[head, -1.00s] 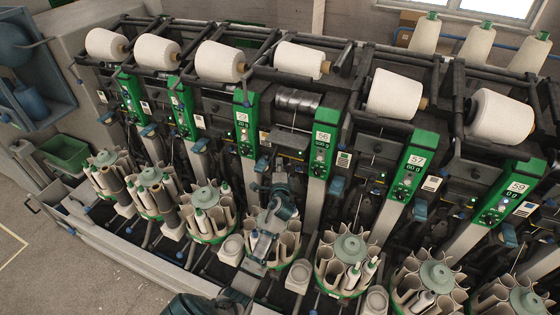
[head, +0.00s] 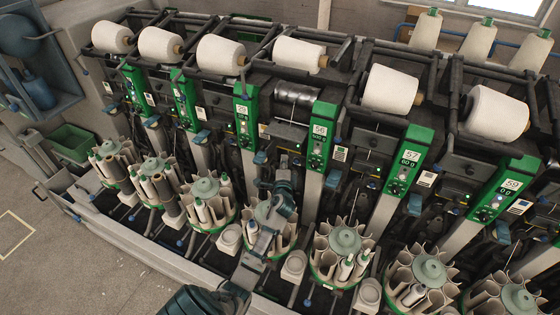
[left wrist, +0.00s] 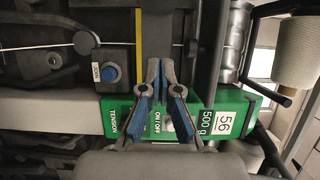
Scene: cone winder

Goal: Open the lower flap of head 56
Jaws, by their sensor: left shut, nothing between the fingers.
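Head 56 has a green panel (head: 320,133) with a white 56 label and 500 g display, right of centre in the head view. In the left wrist view the same panel (left wrist: 90,116) lies sideways, with ON/OFF and TENSION markings. My left gripper (left wrist: 161,64) is shut and empty, its blue-padded fingers in front of the panel and pointing past it at the dark mechanism. In the head view my left gripper (head: 284,180) is small and dark, left of head 56's post. I cannot make out the lower flap. My right gripper is not in view.
A blue button (left wrist: 109,73) and a thread run beside the panel in the left wrist view. The neighbouring head 57 (head: 408,160) stands to the right. A round bobbin magazine (head: 270,228) sits below my left gripper. Open floor (head: 50,250) is at lower left.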

